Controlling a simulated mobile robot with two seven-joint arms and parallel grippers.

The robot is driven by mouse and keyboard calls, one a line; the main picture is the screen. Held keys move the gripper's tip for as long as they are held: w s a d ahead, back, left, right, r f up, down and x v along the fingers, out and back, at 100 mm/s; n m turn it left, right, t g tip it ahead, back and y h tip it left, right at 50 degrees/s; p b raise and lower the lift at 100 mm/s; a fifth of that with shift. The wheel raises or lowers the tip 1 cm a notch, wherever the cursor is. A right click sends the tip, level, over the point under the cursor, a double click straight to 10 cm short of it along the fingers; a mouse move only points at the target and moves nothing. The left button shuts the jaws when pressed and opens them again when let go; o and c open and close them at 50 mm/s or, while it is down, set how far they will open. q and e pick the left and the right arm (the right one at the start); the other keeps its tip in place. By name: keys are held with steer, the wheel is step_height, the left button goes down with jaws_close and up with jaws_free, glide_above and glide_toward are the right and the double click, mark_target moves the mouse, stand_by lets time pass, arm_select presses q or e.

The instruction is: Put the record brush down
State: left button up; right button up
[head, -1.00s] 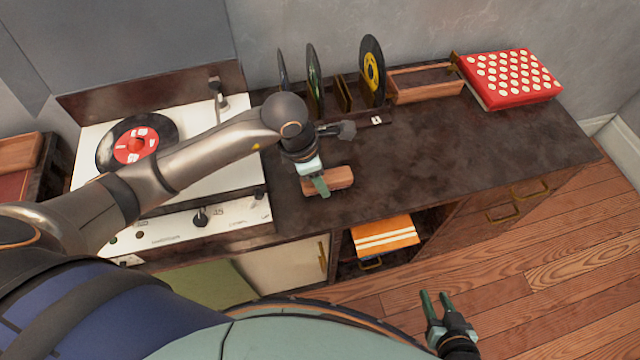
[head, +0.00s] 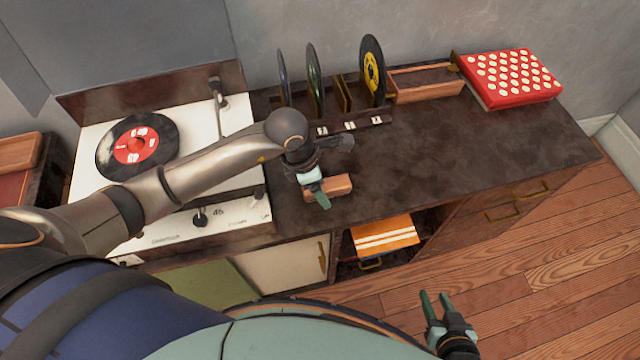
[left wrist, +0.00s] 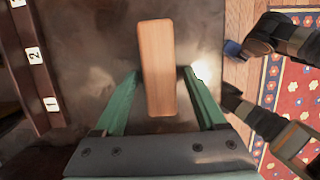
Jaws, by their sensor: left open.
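The record brush (head: 341,185), a wooden block, lies on the dark cabinet top just right of the record player. My left gripper (head: 321,194) is over its left end and hides part of it. In the left wrist view the brush (left wrist: 158,65) extends between and beyond the two green fingers of the left gripper (left wrist: 158,90), with a gap on each side. That gripper is open. My right gripper (head: 436,305) is open and empty, low in front of the cabinet over the wooden floor.
The record player (head: 235,130) with a red-labelled record (head: 137,147) is at left. A numbered rack (head: 352,124) holds upright records at the back. A wooden tray (head: 428,92) and a red dotted box (head: 508,78) stand at back right. The cabinet top's right half is clear.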

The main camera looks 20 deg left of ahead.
arm_select(q)
steer(key=shift+r, duration=0.3)
steer(key=v, duration=1.1)
steer(key=shift+r+p, duration=0.3)
steer(key=shift+p, duration=0.15)
steer(key=shift+s+a, duration=0.1)
steer(key=shift+s, duration=0.05)
